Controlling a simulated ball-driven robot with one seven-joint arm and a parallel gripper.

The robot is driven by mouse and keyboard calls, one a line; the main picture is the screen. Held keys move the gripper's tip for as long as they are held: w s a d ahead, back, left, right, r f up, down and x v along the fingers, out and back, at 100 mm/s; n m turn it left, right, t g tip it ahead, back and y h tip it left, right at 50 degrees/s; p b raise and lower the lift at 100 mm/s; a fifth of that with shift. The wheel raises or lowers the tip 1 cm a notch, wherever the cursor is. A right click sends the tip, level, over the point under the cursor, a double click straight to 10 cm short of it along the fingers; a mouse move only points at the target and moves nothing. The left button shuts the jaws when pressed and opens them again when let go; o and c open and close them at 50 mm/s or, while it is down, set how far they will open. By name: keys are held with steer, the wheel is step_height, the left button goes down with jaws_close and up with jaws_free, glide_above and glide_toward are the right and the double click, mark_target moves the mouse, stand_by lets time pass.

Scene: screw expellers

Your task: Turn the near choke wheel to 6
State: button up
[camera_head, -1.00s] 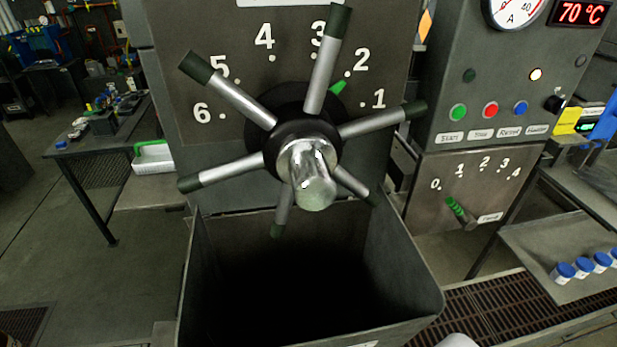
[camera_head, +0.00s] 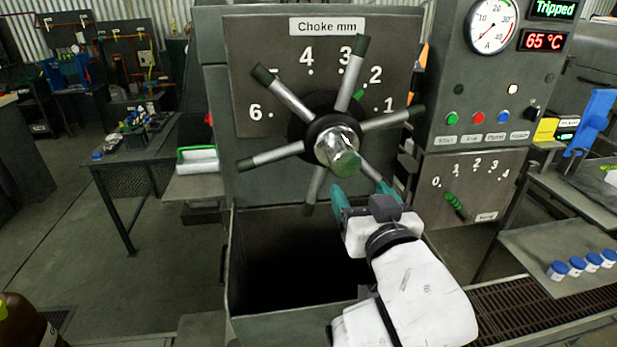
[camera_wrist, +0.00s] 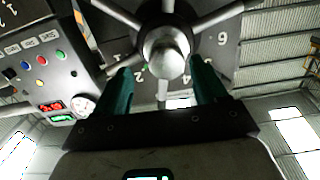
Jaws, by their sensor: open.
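The near choke wheel is a dark hub with a shiny metal centre (camera_head: 336,145) and several grey spokes with dark green tips. It stands in front of a plate with numbers 1 to 6, labelled "Choke mm" (camera_head: 327,27). A green pointer (camera_head: 358,95) shows between 2 and 3, nearer 2, partly behind a spoke. My gripper (camera_head: 361,190) is open just below and right of the hub, near the lower right spoke. In the wrist view the hub (camera_wrist: 166,52) lies between and beyond the teal fingers (camera_wrist: 161,90). I cannot tell if a finger touches a spoke.
A deep open bin (camera_head: 250,315) is below the wheel. At right is a control panel (camera_head: 490,100) reading "Tripped" and 65 °C, with a smaller 0–4 scale and green handle (camera_head: 455,205) below. Blue-capped jars (camera_head: 577,266) stand on a shelf at right. Floor at left is open.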

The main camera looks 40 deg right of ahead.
mark_target(347, 166)
steer(key=shift+o, duration=0.6)
steer(key=shift+s+a+r+t, duration=0.1)
steer(key=shift+a+r+t, duration=0.2)
steer(key=shift+r, duration=0.5)
steer(key=shift+o, duration=0.3)
steer(key=shift+r, duration=0.1)
steer(key=x, duration=1)
steer(key=shift+w+d+p, duration=0.1)
steer(key=shift+w+p, duration=0.15)
steer(key=shift+p, duration=0.1)
steer(key=c, duration=1.5)
steer(key=shift+w, duration=0.1)
